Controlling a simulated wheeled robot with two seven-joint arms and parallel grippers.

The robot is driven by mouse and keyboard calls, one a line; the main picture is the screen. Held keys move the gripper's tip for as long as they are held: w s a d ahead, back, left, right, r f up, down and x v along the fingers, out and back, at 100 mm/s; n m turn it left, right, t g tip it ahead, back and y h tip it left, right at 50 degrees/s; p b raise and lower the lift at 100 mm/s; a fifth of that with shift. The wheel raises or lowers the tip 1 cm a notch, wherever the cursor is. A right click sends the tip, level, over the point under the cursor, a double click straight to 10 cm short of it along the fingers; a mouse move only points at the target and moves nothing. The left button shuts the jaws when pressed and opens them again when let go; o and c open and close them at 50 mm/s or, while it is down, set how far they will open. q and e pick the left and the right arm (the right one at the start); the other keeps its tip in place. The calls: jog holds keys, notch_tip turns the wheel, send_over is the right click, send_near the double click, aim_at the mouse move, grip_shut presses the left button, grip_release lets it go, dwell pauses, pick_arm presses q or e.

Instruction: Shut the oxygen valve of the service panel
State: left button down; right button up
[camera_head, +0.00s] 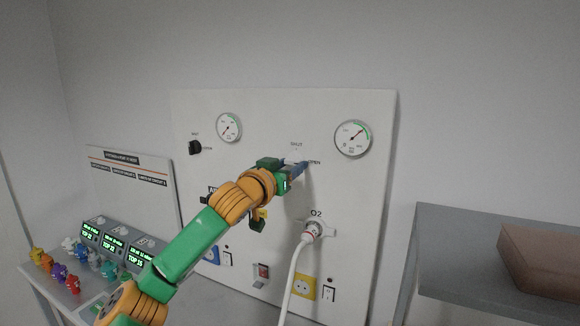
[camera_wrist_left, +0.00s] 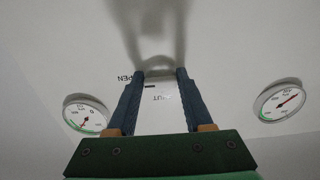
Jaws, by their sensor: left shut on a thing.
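The white service panel (camera_head: 355,215) stands against the wall. My left gripper (camera_head: 303,168) reaches the oxygen valve at the panel's upper right, just below the SHUT label (camera_head: 296,144) and beside the OPEN label (camera_head: 314,162). My right gripper is not in view.
A white hose (camera_head: 292,265) hangs from the O2 outlet (camera_head: 314,231) below my gripper. A second valve's black knob (camera_head: 195,147) and a gauge (camera_head: 228,127) sit at the upper left.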

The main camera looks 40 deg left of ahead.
pick_arm(q)
jog(key=shift+n, duration=0.3)
jog(key=n+b, duration=0.1)
jog(key=n, duration=0.2)
jog(key=shift+d+n, duration=0.15)
jog(key=shift+n, duration=0.25)
jog(key=n, duration=0.4)
jog(key=shift+r+b, duration=0.1)
jog(key=shift+b, duration=0.2)
jog(key=n, duration=0.5)
jog(key=shift+d+r, duration=0.1)
jog(key=shift+r, duration=0.05)
jog(key=shift+n+p, duration=0.55)
jog(key=shift+n, duration=1.65)
jog(key=shift+c, duration=1.5)
grip_release()
jog(key=shift+w, duration=0.1)
